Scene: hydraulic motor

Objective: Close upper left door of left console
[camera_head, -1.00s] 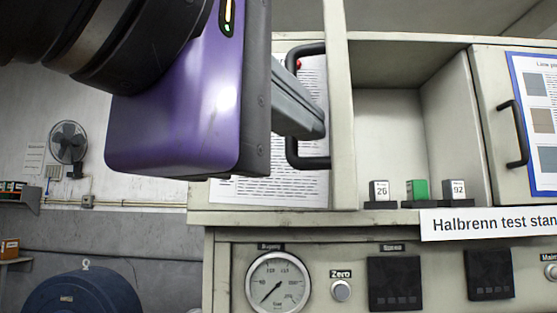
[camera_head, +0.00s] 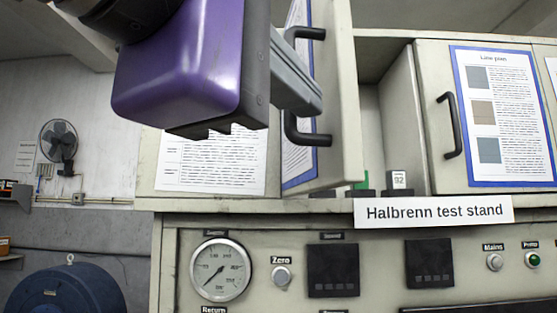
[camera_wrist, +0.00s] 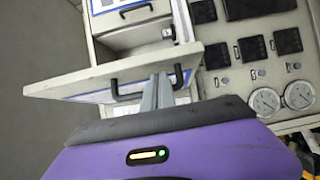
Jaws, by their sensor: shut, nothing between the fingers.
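The upper left door (camera_head: 338,110) of the console stands partly open, swung out toward me. Its outer face, with a blue-edged paper (camera_head: 298,150) and a black handle (camera_head: 304,138), faces left. My gripper (camera_head: 312,100) is at this outer side with its fingers shut and empty. The fingertips are by the handle, overlapping it in the head view; contact is unclear. In the wrist view, the door (camera_wrist: 70,84) reaches left, and the shut fingers (camera_wrist: 157,88) are beside its handle (camera_wrist: 130,92). The door partly hides the open compartment (camera_head: 405,130).
A closed door (camera_head: 430,75) with its own handle is right of the compartment. A small block marked 92 (camera_head: 399,180) stands inside the compartment. Below are a gauge (camera_head: 221,269), knobs and dark panels. A wall fan (camera_head: 58,145) and blue motor (camera_head: 65,290) are at left.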

